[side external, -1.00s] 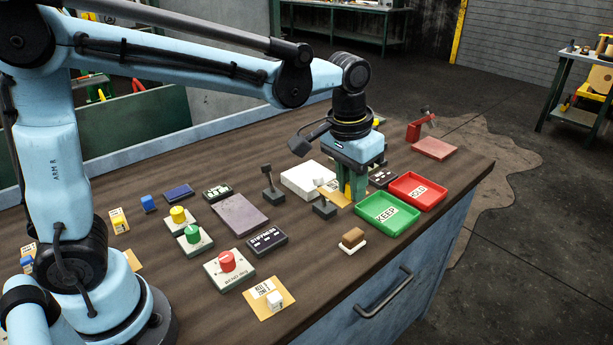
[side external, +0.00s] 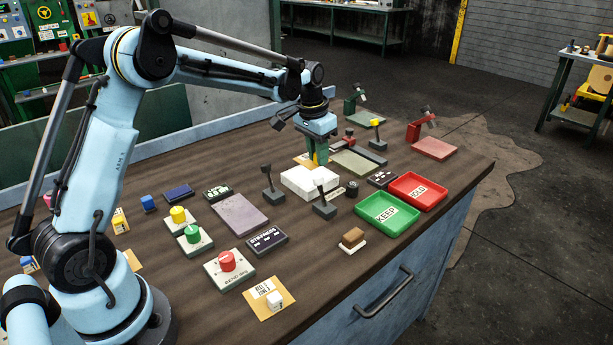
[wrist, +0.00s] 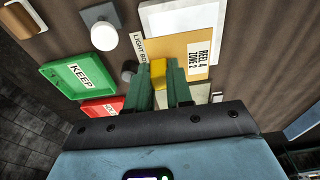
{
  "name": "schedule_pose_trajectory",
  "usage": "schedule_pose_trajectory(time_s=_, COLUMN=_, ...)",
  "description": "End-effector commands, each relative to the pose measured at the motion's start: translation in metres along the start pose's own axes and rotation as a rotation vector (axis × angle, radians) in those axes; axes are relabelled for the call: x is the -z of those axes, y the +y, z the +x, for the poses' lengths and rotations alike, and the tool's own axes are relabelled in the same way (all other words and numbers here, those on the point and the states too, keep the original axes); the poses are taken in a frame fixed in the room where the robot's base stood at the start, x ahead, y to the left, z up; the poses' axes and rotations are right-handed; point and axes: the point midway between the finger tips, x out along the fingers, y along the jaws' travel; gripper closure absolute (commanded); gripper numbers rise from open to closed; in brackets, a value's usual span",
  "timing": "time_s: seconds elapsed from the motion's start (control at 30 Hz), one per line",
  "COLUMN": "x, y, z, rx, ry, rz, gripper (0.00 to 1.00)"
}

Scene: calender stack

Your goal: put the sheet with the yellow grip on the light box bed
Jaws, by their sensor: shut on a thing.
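My gripper (side external: 316,160) is shut on the yellow grip (wrist: 158,72) of a tan sheet. The tan sheet (wrist: 190,50) bears a label reading "REEL 4 ZONE 2" and shows edge-on at the left of my fingers in the side view (side external: 302,159). The light box bed (side external: 310,181) is a white slab just in front of my gripper in the side view. In the wrist view the white slab (wrist: 180,18) lies past the sheet, which overlaps its lower edge. The "LIGHT BO…" label (wrist: 137,48) is partly covered by the sheet.
Dark posts (side external: 267,185) and (side external: 322,204) stand beside the light box. The green KEEP tray (side external: 388,215) and red tray (side external: 419,190) lie to the right. A yellow-topped stand (side external: 377,135) is behind. Another tan sheet (side external: 268,298) with a white grip lies in front.

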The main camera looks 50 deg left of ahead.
Motion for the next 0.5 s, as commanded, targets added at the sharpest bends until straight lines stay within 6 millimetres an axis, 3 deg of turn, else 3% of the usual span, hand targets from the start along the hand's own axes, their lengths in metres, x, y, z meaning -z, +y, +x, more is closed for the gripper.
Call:
schedule_pose_trajectory(time_s=0.13, x=0.003, y=-0.013, z=0.009, rx=0.000, ry=0.000, rz=-0.001, gripper=1.00)
schedule_pose_trajectory(time_s=0.5, x=-0.002, y=-0.014, z=0.047, rx=0.000, ry=0.000, rz=0.001, gripper=1.00)
